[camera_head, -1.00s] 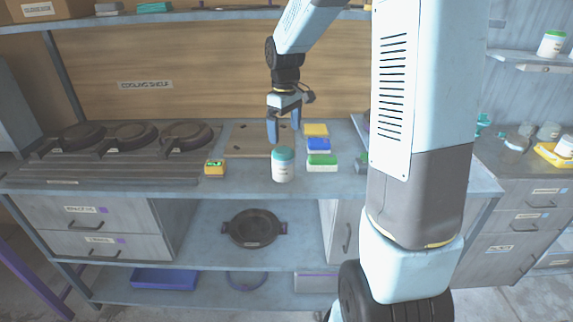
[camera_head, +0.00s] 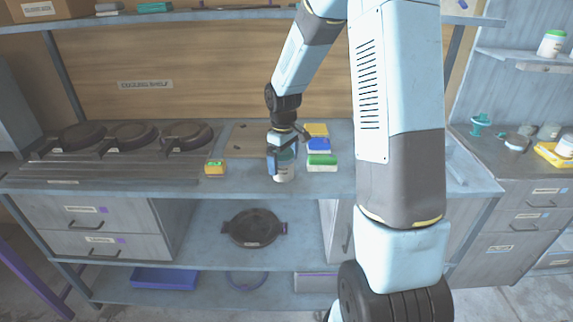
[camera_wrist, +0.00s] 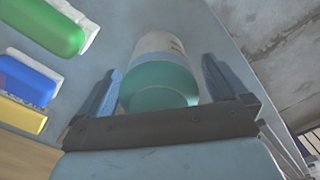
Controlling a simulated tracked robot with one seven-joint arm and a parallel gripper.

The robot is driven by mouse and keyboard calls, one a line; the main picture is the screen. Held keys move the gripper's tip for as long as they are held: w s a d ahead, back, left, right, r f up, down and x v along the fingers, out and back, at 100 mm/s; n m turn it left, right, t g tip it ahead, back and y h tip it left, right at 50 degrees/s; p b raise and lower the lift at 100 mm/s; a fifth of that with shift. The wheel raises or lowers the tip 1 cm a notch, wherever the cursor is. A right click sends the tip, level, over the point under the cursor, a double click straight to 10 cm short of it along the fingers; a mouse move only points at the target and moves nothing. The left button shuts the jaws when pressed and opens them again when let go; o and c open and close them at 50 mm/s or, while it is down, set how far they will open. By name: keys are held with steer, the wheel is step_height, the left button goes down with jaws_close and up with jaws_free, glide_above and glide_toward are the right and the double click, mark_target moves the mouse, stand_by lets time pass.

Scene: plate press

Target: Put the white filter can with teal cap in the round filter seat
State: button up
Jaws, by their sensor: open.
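The white filter can (camera_head: 284,175) with the teal cap stands upright on the workbench near its front edge. In the wrist view its teal cap (camera_wrist: 160,82) faces the camera and its white body extends beyond. My gripper (camera_head: 282,166) is over the can from above, open, with one finger on each side. In the wrist view gaps show between the can and the fingers of my gripper (camera_wrist: 161,68). My gripper hides most of the cap in the head view. I cannot tell which thing is the round filter seat.
Yellow, blue and green-and-white blocks (camera_head: 322,163) lie just right of the can. A small yellow device (camera_head: 214,168) stands to its left. Round dark presses (camera_head: 130,136) line the left bench. A dark round pan (camera_head: 255,229) lies on the shelf below. The bench front left is clear.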

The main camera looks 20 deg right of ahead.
steer(key=shift+f, duration=1.1)
steer(key=shift+c, duration=0.4)
steer(key=c, duration=1.3)
steer(key=shift+o, duration=0.2)
steer(key=shift+r, duration=0.15)
